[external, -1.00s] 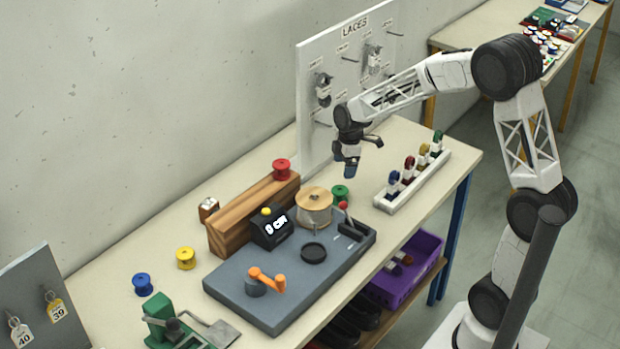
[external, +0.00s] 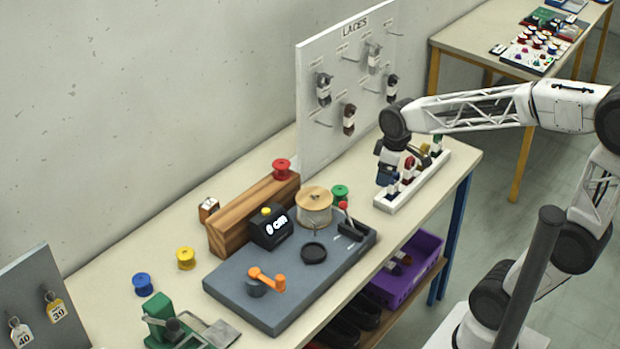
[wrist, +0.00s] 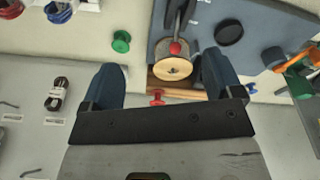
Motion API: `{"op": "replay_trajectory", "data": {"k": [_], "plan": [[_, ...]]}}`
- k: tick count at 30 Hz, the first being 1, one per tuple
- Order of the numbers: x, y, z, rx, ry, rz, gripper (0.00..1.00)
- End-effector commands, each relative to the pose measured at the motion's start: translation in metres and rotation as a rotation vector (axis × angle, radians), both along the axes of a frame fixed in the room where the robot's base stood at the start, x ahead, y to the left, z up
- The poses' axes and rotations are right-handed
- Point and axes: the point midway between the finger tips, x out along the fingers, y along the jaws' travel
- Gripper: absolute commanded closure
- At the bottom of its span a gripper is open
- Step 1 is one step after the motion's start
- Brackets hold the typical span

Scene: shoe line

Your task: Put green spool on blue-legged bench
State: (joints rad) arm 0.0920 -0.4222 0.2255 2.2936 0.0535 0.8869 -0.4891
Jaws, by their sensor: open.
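The green spool (external: 340,193) stands on the top of the blue-legged bench (external: 457,158), behind the grey winding board and right of the large wooden reel. In the wrist view the green spool (wrist: 121,41) shows ahead of the left finger, clear of it. My gripper (external: 403,172) is above the white rack at the right end of the bench, to the right of the spool and apart from it. In the wrist view my gripper (wrist: 160,62) is open, with nothing held between its blue fingers.
The LACES pegboard (external: 345,70) rises behind. The grey winding board (external: 290,290) carries the wooden reel (external: 313,207) and an orange crank (external: 266,279). A red spool (external: 281,169) sits on the wooden block. A yellow-legged table (external: 480,45) stands behind.

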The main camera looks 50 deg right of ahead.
Motion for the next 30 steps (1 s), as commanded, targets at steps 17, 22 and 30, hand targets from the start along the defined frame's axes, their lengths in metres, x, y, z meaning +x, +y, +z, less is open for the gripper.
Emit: {"op": "replay_trajectory", "data": {"k": [17,22,30], "plan": [[-0.132,0.028,0.013,0.036,-0.064,-0.360,0.14],[-0.139,0.029,0.012,0.039,-0.066,-0.384,0.14],[-0.139,0.029,0.012,0.039,-0.066,-0.385,0.14]]}}
